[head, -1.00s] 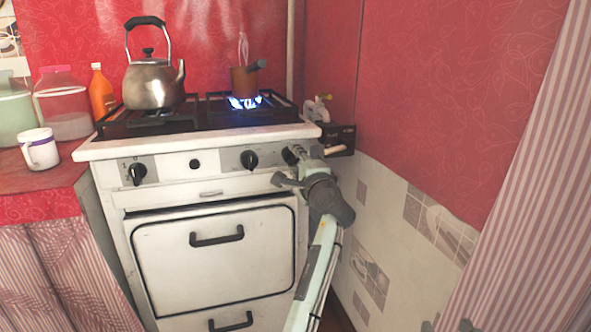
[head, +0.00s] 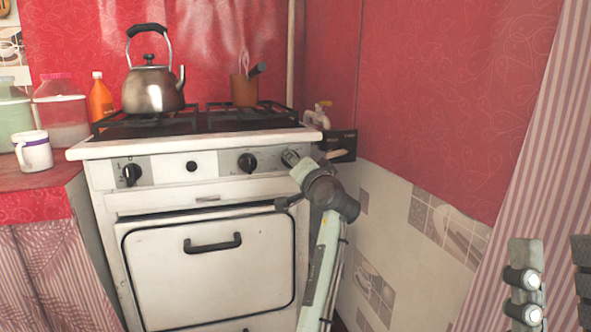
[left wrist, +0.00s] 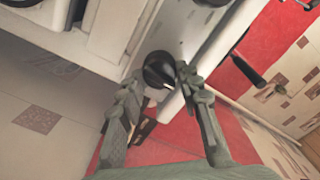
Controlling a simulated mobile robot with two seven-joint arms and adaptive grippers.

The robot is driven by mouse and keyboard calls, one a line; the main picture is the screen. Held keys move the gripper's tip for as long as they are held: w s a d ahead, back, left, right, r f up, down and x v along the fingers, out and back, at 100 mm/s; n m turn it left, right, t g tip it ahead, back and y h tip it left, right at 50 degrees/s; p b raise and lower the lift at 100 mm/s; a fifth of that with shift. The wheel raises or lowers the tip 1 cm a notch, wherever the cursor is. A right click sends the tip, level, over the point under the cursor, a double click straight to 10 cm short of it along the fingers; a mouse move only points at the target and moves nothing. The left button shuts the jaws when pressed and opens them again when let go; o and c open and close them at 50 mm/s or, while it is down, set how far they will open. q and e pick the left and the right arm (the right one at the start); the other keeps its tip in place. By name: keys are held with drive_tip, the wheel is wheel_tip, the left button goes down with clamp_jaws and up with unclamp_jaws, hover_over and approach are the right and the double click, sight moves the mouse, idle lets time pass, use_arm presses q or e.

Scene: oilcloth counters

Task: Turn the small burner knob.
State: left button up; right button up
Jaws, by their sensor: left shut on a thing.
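The white stove (head: 208,258) carries black knobs on its front panel. The left knob (head: 132,175) and middle knob (head: 247,162) show clearly. The knob at the right end is mostly hidden behind my left gripper (head: 291,160) in the head view. In the left wrist view, a round black knob (left wrist: 158,66) with a white mark sits between the two fingers of my left gripper (left wrist: 161,76), which is shut on it. My right gripper (head: 556,275) shows at the lower right edge, fingers apart and empty, away from the stove.
A steel kettle (head: 153,88) and a small brown pot (head: 244,90) stand on the grates. No flame shows under the pot. The tiled wall (head: 410,235) is close on the right.

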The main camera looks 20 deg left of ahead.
use_arm(q)
drive_tip(key=shift+r+n, duration=0.15)
drive_tip(key=shift+n, duration=0.25)
drive_tip(key=o, duration=1.2)
drive_tip(key=shift+c, duration=0.2)
drive_tip(key=v, duration=1.2)
